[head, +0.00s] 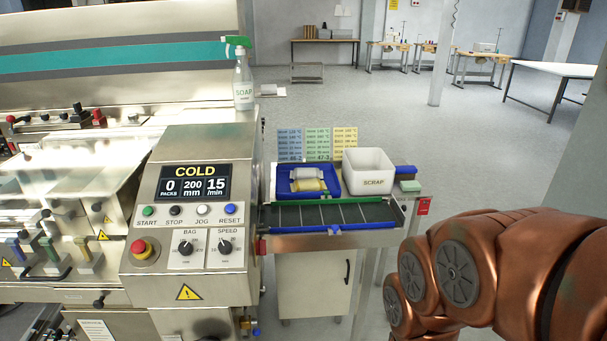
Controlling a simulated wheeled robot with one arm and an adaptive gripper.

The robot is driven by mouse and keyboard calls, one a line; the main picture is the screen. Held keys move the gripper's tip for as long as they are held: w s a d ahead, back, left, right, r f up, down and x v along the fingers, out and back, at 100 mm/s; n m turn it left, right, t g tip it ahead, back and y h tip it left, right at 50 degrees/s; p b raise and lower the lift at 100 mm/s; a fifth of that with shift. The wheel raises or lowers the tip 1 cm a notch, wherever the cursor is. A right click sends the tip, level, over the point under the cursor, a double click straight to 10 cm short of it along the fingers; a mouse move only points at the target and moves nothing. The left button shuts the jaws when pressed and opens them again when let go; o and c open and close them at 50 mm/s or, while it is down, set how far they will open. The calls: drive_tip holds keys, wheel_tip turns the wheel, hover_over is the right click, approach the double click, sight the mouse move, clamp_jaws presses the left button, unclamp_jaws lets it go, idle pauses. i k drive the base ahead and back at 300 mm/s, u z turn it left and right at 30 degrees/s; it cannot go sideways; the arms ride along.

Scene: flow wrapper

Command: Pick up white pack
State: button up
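A blue tray (285,184) stands on the outfeed table behind the dark conveyor. A white pack (307,173) lies in its back part, with a pale yellow pack (309,185) just in front of it. The two packs look close together; I cannot tell whether they touch. My copper-coloured arm shows at the lower right, apart from the tray. My gripper is out of the picture.
A white SCRAP bin (371,182) stands right of the tray. Three coloured cards (317,144) stand behind. A slatted conveyor (325,215) runs in front.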

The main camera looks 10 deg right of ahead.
sight(298, 173)
drive_tip(key=z, duration=0.7)
drive_tip(key=k, duration=1)
drive_tip(key=z, duration=0.65)
drive_tip(key=i, duration=1.9)
drive_tip(key=u, duration=1.75)
drive_tip(key=i, duration=0.85)
drive_tip(key=u, duration=1.2)
drive_tip(key=i, duration=0.6)
drive_tip(key=z, duration=0.05)
